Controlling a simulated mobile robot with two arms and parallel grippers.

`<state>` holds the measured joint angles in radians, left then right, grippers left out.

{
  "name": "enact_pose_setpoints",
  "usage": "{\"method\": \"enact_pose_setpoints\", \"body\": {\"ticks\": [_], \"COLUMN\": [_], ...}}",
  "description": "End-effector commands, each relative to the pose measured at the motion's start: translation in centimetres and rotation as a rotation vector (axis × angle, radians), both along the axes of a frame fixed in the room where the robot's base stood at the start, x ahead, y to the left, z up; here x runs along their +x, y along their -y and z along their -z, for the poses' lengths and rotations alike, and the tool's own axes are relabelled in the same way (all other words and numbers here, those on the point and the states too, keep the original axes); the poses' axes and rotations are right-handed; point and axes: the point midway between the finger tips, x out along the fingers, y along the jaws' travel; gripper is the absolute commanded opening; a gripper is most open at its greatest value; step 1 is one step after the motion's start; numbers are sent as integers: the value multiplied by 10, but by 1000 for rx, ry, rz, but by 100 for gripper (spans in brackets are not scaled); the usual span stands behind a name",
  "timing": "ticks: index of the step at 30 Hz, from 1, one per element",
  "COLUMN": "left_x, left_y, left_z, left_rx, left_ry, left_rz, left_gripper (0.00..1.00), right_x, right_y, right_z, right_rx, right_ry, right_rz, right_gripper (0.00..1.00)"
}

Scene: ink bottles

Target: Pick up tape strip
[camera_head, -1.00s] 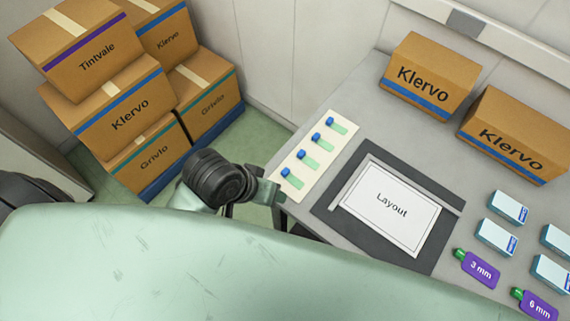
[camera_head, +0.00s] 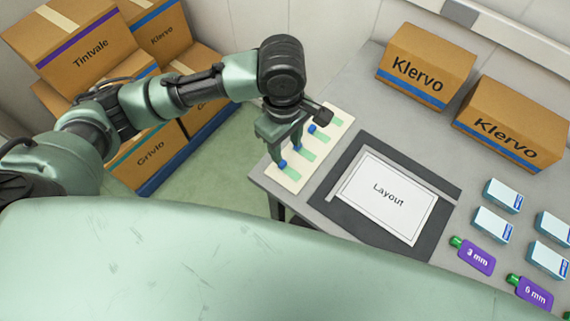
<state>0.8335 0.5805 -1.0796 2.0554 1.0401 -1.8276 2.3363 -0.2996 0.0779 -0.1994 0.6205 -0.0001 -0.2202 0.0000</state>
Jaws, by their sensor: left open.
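Several green tape strips with blue end tabs lie in a row on a cream card at the near-left edge of the grey table. The nearest strip (camera_head: 292,173) shows its green part clearly, as do the second strip (camera_head: 308,155), the third (camera_head: 322,137) and the farthest (camera_head: 335,121). The card (camera_head: 285,182) is partly hidden by my left gripper (camera_head: 290,157). The gripper is open, points down and has its fingers by the blue tabs of the two nearest strips. I cannot tell whether it touches them. My right gripper is out of view.
A dark mat (camera_head: 340,212) with a white Layout sheet (camera_head: 388,197) lies right of the card. Stacked cartons (camera_head: 75,45) stand on the floor at left.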

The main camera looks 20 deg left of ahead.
Motion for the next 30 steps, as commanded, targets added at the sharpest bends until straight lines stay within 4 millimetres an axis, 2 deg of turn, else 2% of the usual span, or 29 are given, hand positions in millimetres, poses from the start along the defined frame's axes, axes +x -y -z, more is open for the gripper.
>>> {"method": "enact_pose_setpoints", "body": {"ticks": [5,21,29,30], "left_x": [3,-1,-1,-1], "left_y": [-10,-8,-8,-8], "left_z": [3,70,74,74], "left_rx": [34,30,30,30], "left_ry": [-14,-11,-9,-9], "left_rz": [-80,-78,-76,-76], "left_gripper": [45,45,45,43], "right_x": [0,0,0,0], "right_y": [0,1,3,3], "right_z": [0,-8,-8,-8], "right_rx": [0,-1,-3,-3], "right_ry": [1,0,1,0], "right_rz": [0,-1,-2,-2], "right_gripper": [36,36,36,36]}}
